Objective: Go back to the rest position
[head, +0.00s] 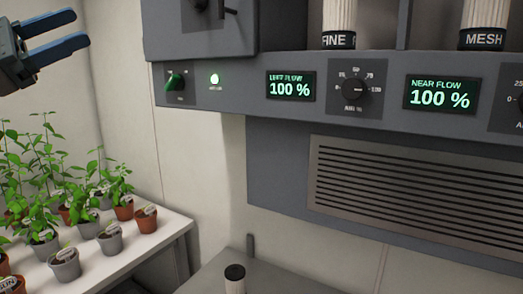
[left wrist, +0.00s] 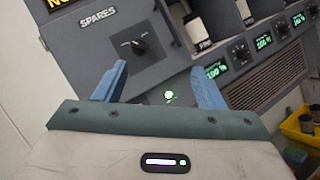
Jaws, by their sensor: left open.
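My left gripper (head: 72,32) is at the upper left of the head view, in front of the pale wall and left of the grey control panel (head: 230,116). Its two blue fingers are apart with nothing between them. In the left wrist view the open fingers (left wrist: 160,88) point toward the panel, with a lit green lamp (left wrist: 169,96) showing between them from this angle. The gripper is apart from the panel as far as I can see. My right gripper is in neither view.
Potted seedlings stand on a white bench (head: 165,236) at lower left. The panel has a green knob (head: 175,82), a black dial (head: 355,89) and displays reading 100 %. A dark-capped cylinder (head: 235,278) stands below. A yellow bin (left wrist: 298,130) is at right in the wrist view.

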